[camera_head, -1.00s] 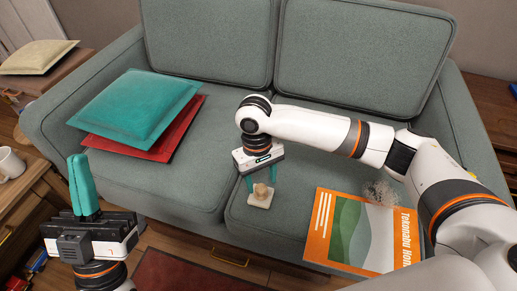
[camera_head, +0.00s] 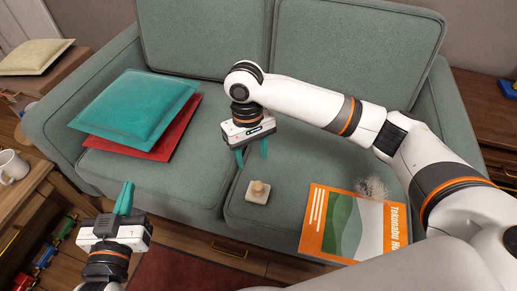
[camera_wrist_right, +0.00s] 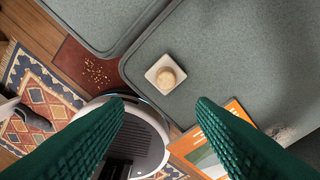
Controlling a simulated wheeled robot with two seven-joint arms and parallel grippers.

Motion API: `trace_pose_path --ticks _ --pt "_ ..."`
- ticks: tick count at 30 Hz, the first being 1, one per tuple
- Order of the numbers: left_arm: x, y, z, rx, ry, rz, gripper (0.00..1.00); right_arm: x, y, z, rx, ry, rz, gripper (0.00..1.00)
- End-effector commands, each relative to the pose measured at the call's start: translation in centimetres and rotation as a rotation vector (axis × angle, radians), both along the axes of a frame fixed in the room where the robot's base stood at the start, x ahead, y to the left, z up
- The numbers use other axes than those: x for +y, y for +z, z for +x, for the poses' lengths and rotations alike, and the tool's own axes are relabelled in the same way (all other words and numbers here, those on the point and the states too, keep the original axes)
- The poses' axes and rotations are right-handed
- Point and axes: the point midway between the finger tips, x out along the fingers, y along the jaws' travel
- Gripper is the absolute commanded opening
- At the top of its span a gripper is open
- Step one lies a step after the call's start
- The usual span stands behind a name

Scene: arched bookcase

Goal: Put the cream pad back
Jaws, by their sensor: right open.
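A small square cream pad with a round wooden-looking knob (camera_head: 258,191) lies flat on the sofa seat, knob up, left of the orange book. In the right wrist view the small pad (camera_wrist_right: 153,82) lies beyond the fingertips, with nothing touching it. A larger cream cushion (camera_head: 36,57) rests on the side table at the far left; I cannot tell which of the two is meant. My right gripper (camera_head: 252,153) is open and empty, behind and above the small pad. My left gripper (camera_head: 124,198) is shut and empty, in front of the sofa.
A teal cushion (camera_head: 140,105) lies on a red one (camera_head: 165,147) on the left seat. The orange book (camera_head: 318,222) lies at the right, a grey fuzzy patch behind it. A white mug (camera_head: 12,166) stands at left. Crumbs (camera_wrist_right: 96,72) lie on the red mat.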

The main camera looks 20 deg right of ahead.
Motion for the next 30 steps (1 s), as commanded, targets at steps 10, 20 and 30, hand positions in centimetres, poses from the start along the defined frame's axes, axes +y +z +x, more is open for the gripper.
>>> trace_pose_path --ticks 10,20,30 --pt "0.0 -0.1 -0.1 0.003 0.0 0.001 0.0 12.9 -3.2 -3.3 -0.445 0.171 0.616 0.51" --pt "0.0 0.0 -0.1 0.003 0.0 0.001 0.0 6.5 2.7 -3.7 -1.246 0.005 0.686 0.51" --pt "0.0 0.0 -0.1 0.002 0.0 0.0 0.0 -2.5 5.7 -6.7 -1.586 0.006 0.336 0.51"
